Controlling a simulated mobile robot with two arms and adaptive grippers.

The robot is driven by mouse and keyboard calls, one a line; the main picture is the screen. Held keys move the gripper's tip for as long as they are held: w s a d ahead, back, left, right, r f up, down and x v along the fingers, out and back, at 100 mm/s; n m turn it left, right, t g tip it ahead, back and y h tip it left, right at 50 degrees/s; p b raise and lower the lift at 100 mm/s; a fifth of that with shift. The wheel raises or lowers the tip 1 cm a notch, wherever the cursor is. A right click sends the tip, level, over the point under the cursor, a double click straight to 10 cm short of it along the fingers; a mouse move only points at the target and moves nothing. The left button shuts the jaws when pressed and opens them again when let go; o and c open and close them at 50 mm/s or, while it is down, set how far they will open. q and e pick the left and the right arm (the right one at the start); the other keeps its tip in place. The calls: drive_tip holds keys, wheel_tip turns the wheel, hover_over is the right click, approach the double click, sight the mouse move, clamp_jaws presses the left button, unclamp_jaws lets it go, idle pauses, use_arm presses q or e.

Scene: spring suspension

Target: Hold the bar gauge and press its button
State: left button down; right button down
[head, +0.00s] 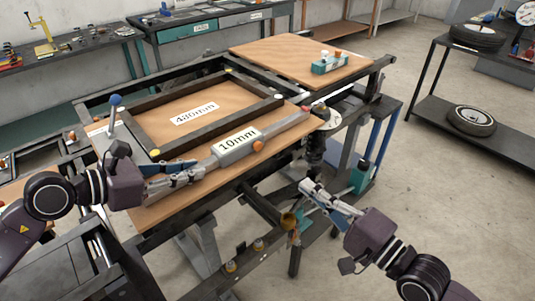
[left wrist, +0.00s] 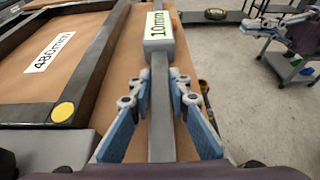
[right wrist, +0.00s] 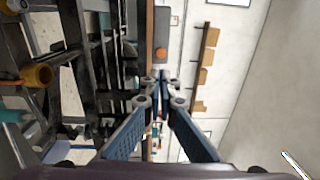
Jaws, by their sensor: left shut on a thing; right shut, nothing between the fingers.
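The grey bar gauge (head: 238,146) carries a "10mm" label and an orange button (head: 258,146) on its near side. It lies along the near side of the wooden board. My left gripper (head: 206,166) is shut on the gauge's left rod; in the left wrist view the fingers flank the rod (left wrist: 160,120) below the gauge body (left wrist: 158,50). My right gripper (head: 305,186) is shut and empty, off the table's near right edge and apart from the gauge. In the right wrist view the orange button (right wrist: 160,54) shows ahead of the fingertips (right wrist: 164,78).
A dark rectangular frame labelled "480mm" (head: 196,113) lies behind the gauge on the wooden board (head: 170,209). A blue-knobbed lever (head: 115,100) stands at the board's left. A teal and white device (head: 330,64) sits on the farther board.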

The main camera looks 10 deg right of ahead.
sight(259, 148)
drive_tip(key=shift+w, duration=0.15)
drive_tip(key=x, duration=1.4)
idle(0.4)
drive_tip(key=shift+w+a+r, duration=0.15)
drive_tip(key=shift+w+a, duration=0.25)
drive_tip(key=shift+w, duration=0.1)
use_arm(q)
drive_tip(key=shift+s, duration=0.1)
use_arm(e)
drive_tip(key=shift+w+a, duration=0.15)
drive_tip(key=shift+w, duration=0.1)
use_arm(q)
drive_tip(key=shift+d, duration=0.1)
use_arm(e)
drive_tip(key=shift+s, duration=0.1)
drive_tip(key=shift+s+d+f, duration=0.3)
drive_tip(key=shift+s, duration=0.25)
drive_tip(key=v, duration=0.6)
drive_tip(key=shift+s+d+r, duration=0.2)
drive_tip(key=shift+s+d, duration=0.05)
drive_tip(key=shift+d, duration=0.05)
